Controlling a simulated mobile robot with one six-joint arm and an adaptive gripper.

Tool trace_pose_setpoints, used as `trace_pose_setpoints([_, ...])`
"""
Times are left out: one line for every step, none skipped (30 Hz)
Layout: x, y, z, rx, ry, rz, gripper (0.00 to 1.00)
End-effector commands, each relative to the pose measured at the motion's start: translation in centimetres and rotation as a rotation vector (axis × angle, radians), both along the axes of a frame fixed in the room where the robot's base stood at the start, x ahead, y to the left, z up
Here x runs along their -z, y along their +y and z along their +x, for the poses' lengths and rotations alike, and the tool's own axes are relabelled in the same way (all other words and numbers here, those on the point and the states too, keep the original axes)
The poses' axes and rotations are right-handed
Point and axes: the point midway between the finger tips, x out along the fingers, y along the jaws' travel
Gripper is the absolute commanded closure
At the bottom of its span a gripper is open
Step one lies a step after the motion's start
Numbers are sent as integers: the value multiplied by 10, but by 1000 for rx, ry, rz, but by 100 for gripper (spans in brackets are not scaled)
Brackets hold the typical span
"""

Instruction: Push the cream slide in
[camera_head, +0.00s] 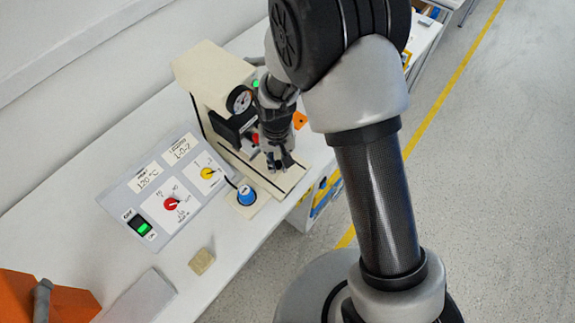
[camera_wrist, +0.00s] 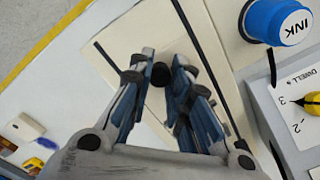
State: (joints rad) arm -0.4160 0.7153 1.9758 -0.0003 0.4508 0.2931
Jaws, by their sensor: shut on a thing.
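The cream slide (camera_head: 287,182) lies low at the front of a cream machine (camera_head: 212,75) on the white bench. In the wrist view the slide (camera_wrist: 138,42) is a flat cream plate with dark lines along its sides. A small round black knob (camera_wrist: 158,74) stands on it between my fingers. My gripper (camera_head: 277,160) points down over the slide. In the wrist view my gripper (camera_wrist: 160,80) has its blue-and-grey fingers on either side of the knob, shut on it. The fingers hide part of the plate, and my arm covers part of the machine.
A blue ink cap (camera_head: 246,195) stands close left of the slide. A panel with a red dial (camera_head: 171,203), a yellow dial (camera_head: 207,173) and a green-lit switch (camera_head: 140,225) lies further left. A tan block (camera_head: 201,261) sits near the front edge. Open floor lies right.

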Motion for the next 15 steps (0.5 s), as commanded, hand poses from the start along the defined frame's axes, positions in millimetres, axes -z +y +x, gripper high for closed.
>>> trace_pose_setpoints([0,0,0,0,-2,1,100])
trace_pose_setpoints([0,0,0,0,-2,1,100])
trace_pose_setpoints([0,0,0,0,-2,1,100])
trace_pose_setpoints([0,0,0,0,-2,1,100])
trace_pose_setpoints([0,0,0,0,-2,1,100])
trace_pose_setpoints([0,0,0,0,-2,1,100])
trace_pose_setpoints([0,0,0,1,-2,1,81])
trace_pose_setpoints([0,0,0,1,-2,1,79])
trace_pose_setpoints([0,0,0,1,-2,1,76])
trace_pose_setpoints([0,0,0,1,-2,1,74])
trace_pose_setpoints([0,0,0,0,-1,1,72])
trace_pose_setpoints([0,0,0,0,-1,0,69])
trace_pose_setpoints([0,0,0,0,-1,0,67])
trace_pose_setpoints([0,-1,0,0,-1,0,65])
trace_pose_setpoints([0,-1,0,0,-1,0,63])
